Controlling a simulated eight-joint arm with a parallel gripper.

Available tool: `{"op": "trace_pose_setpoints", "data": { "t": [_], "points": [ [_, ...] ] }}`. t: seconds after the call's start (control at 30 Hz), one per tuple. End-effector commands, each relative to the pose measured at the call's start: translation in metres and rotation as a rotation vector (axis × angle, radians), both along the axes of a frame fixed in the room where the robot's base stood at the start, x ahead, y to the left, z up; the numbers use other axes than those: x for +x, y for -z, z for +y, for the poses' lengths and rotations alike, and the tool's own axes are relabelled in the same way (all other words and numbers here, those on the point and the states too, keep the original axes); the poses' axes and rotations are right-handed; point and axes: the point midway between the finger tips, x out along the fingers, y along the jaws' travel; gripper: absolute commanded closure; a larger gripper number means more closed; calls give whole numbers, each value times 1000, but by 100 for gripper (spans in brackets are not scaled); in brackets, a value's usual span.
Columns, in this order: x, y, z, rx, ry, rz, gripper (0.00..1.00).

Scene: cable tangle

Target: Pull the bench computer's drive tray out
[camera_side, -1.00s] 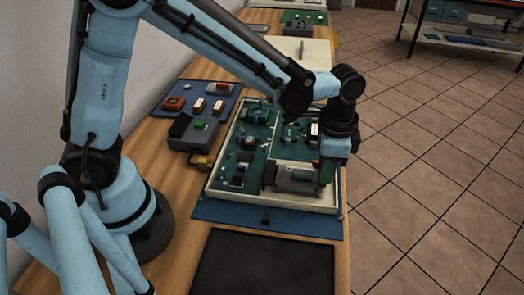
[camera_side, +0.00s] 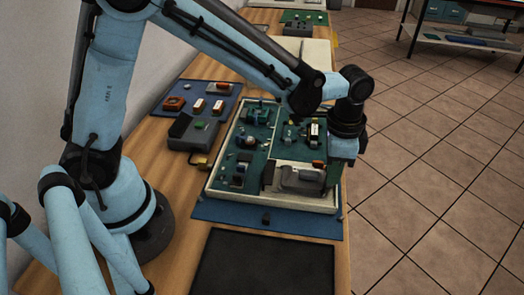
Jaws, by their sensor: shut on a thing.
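The bench computer is an open, cream-edged case (camera_side: 225,200) with green circuit boards inside. It lies on a blue mat on the wooden bench. The drive tray (camera_side: 302,179) is a grey metal piece in the near right corner of the case, lying mostly inside it. My gripper (camera_side: 334,177) is at the right end of the tray, by the case's right edge, and is shut on it. The fingertips and the exact grip are hard to make out, as the gripper itself hides that end.
A dark flat pad (camera_side: 264,262) lies on the bench in front of the blue mat (camera_side: 268,218). A grey box (camera_side: 195,131) and a dark blue mat with small parts (camera_side: 172,90) are to the left. The bench's right edge is close to my gripper, with open floor beyond.

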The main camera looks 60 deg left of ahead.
Motion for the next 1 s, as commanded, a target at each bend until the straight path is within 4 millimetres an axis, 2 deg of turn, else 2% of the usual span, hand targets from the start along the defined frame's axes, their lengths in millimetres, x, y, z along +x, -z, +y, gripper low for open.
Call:
{"op": "trace_pose_setpoints", "data": {
  "t": [0.03, 0.07, 0.2, 0.53, 1.0],
  "points": [
    [1, 0, 0, 1, 0, -1, 100],
    [1, 0, -1, 1, 0, -1, 82],
    [1, 0, 0, 1, 0, -1, 60],
    [0, -2, 0, 0, 0, 0, 60],
    [0, -35, 0, 0, 0, 0, 60]
  ]
}}
